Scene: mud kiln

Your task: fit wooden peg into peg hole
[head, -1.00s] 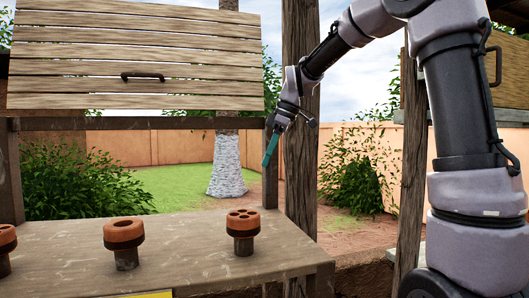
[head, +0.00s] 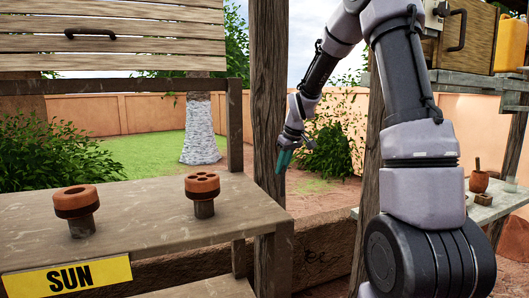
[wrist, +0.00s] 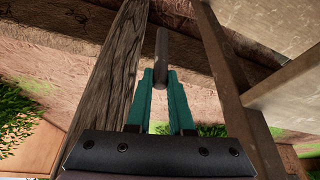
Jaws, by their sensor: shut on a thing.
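My gripper (wrist: 160,82) has teal fingers shut on a dark, slim wooden peg (wrist: 161,52), which sticks out beyond the fingertips in the wrist view. In the head view my gripper (head: 284,162) hangs pointing down, to the right of the wooden table (head: 140,222) and apart from it; I cannot make out the peg there. Two reddish round blocks on dark stems stand on the table.
A wooden post (head: 268,120) rises at the table's right end, close to my gripper. At right are a shelf (head: 497,204) with a clay pot (head: 479,181), and a yellow can (head: 511,45) higher up.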

